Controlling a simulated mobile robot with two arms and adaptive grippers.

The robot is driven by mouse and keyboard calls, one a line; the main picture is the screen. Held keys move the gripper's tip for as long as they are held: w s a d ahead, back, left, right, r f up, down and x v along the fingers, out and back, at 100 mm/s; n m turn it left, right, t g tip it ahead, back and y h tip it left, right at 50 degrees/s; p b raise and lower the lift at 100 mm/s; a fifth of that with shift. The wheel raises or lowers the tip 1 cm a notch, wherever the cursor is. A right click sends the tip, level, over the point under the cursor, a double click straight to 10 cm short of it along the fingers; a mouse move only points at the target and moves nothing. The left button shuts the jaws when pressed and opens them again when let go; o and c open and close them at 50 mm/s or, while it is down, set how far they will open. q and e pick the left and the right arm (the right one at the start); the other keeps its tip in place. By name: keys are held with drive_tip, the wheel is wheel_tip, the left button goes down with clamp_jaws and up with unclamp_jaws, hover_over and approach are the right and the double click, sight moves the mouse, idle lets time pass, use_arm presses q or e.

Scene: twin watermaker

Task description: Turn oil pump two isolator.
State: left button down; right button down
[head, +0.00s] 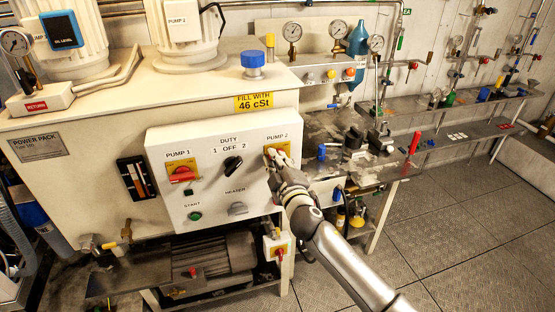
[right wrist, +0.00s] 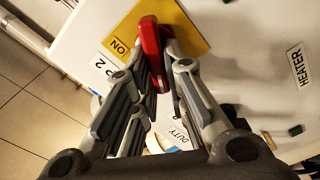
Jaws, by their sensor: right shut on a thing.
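The pump 2 isolator has a red handle (right wrist: 150,40) on a yellow plate (right wrist: 188,35) marked ON, seen in the right wrist view. In the head view its yellow plate (head: 268,167) shows at the right of the white control panel (head: 210,190), under the PUMP 2 label (head: 277,137); my gripper hides most of the handle there. My right gripper (head: 278,156) is shut on the red handle, with one finger on each side of it, as the right wrist view (right wrist: 158,75) shows. My left gripper is not in view.
The pump 1 isolator (head: 182,173), black duty switch (head: 233,164), heater knob (head: 237,208) and green start button (head: 195,216) share the panel. A metal bench (head: 350,170) with tools stands to the right. The floor (head: 460,240) at front right is clear.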

drive_tip(key=n, duration=0.3)
drive_tip(key=f+n, duration=0.1)
drive_tip(key=n, duration=0.1)
drive_tip(key=shift+a+n, duration=0.1)
drive_tip(key=shift+n, duration=0.3)
drive_tip(key=shift+s, duration=0.1)
idle(0.3)
drive_tip(key=c, duration=1.5)
unclamp_jaws()
drive_tip(key=shift+s, duration=0.1)
drive_tip(key=v, duration=1.1)
drive_tip(key=shift+s, duration=0.35)
